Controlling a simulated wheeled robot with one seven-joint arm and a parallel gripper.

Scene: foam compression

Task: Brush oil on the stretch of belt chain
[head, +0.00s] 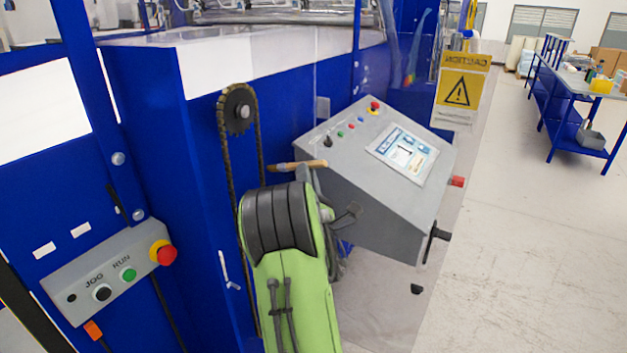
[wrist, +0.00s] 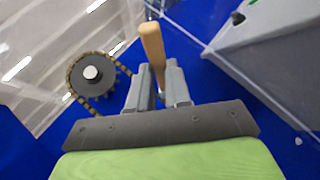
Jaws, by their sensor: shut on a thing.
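The belt chain (head: 260,135) runs around a dark sprocket (head: 239,109) on the blue machine's side and hangs down in two strands. In the wrist view the sprocket (wrist: 92,73) and part of the chain (wrist: 124,69) are at the left. My gripper (wrist: 158,70) is shut on the wooden handle of a brush (wrist: 152,42). In the head view the brush (head: 302,165) lies nearly level, with its bristle end at the left, near the right strand; I cannot tell whether they touch.
A grey control console (head: 380,170) with a touchscreen stands close to the right of my arm. A JOG/RUN button box (head: 115,275) is on the machine at lower left. A yellow caution sign (head: 461,90) hangs at the right. The floor (head: 500,240) at the right is clear.

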